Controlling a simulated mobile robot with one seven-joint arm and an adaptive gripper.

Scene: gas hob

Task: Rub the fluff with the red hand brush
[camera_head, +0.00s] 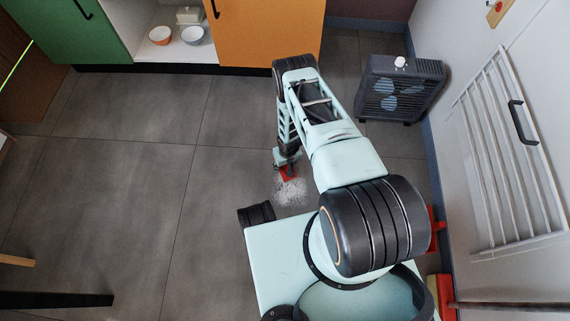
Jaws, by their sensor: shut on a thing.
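The fluff (290,191) is a pale grey-white speckled patch on the dark floor tiles, in front of my base. The red hand brush (289,173) is at the far edge of the fluff, low at the floor. My gripper (286,160) points down and is shut on the brush. The brush seems to touch or nearly touch the fluff; the exact contact cannot be told. My arm hides part of the brush and the floor to its right.
A dark box fan (400,88) stands on the floor by the right wall. A white rack (505,150) is on that wall. The floor at left is clear.

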